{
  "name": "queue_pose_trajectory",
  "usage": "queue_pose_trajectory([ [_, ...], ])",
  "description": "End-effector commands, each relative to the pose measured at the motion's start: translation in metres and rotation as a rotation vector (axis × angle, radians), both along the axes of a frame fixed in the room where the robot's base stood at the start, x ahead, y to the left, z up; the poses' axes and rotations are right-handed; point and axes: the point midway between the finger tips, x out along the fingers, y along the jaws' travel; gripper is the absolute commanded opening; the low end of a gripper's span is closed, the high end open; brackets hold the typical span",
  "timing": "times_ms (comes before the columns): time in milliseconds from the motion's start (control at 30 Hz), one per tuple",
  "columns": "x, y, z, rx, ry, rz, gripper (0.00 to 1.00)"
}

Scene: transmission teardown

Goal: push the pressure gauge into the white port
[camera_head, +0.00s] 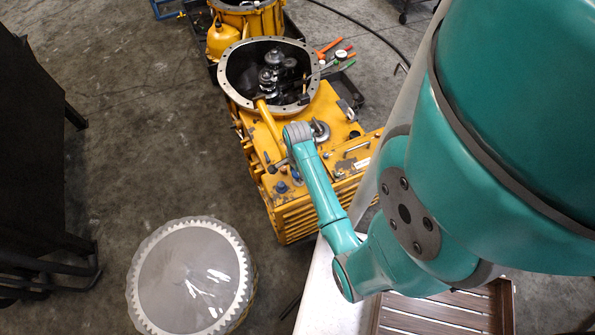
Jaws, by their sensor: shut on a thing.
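The yellow transmission housing (300,215) stands on the floor at the centre of the head view. My teal arm reaches over it from the right, and its wrist is above the housing's top. My gripper (277,166) shows only as a small dark part beside the wrist, low over the left part of the top. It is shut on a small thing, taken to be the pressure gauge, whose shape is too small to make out.
The open round bell housing (228,75) with dark gears lies behind. Screwdrivers (330,46) and a small dial (341,55) lie beside it. A large clear-topped gear drum (190,280) stands at front left, a slatted wooden crate (445,312) at front right.

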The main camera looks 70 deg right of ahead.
Motion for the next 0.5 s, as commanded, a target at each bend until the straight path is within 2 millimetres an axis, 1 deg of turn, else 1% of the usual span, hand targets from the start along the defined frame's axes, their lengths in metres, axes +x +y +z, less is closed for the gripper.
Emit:
queue_pose_trajectory([
  [400, 0.0, 0.0, -0.012, 0.0, 0.0, 0.0, 0.09],
  [433, 0.0, 0.0, -0.012, -0.001, -0.001, 0.0, 0.57],
  [467, 0.0, 0.0, -0.012, -0.001, -0.001, 0.0, 0.64],
  [500, 0.0, 0.0, -0.012, -0.001, -0.001, 0.0, 0.74],
])
